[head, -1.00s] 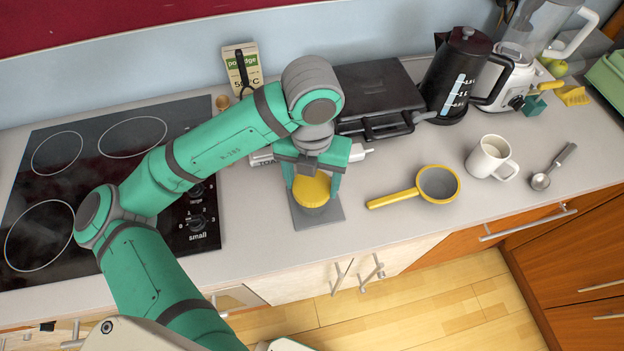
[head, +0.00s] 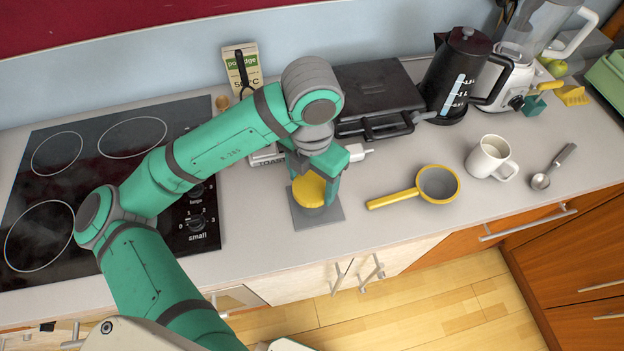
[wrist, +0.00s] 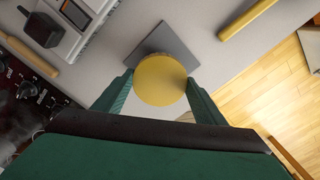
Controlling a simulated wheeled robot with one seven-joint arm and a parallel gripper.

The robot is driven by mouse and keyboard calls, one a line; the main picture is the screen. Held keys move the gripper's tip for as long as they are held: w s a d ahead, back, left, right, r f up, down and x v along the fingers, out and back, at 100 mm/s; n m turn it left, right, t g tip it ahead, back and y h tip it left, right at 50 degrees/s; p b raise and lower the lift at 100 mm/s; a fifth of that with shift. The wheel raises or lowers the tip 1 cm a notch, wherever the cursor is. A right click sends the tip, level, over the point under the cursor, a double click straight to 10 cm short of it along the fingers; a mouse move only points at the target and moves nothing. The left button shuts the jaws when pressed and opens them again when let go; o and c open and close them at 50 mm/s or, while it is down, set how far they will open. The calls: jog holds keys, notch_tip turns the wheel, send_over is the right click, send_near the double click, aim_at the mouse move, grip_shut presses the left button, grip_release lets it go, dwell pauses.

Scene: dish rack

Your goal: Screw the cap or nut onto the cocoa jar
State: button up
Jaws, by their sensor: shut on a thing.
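The yellow round cap (head: 309,188) sits on top of the cocoa jar, whose body is mostly hidden below it. The jar stands on a thin grey square mat (head: 333,215) near the counter's front edge. My gripper (head: 316,186) points down over the jar and is shut on the cap, one finger on each side. In the wrist view the cap (wrist: 160,80) lies between both green fingertips, with the mat (wrist: 160,42) under it. Whether the cap's thread is engaged cannot be seen.
A yellow-handled strainer (head: 438,184) and a white mug (head: 489,157) stand to the right. The hob (head: 100,180) lies left. Counter between mat and strainer is free.

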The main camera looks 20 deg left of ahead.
jog(key=m, duration=0.4)
jog(key=shift+m, duration=0.3)
jog(key=o, duration=1.2)
jog(key=shift+r, duration=2.55)
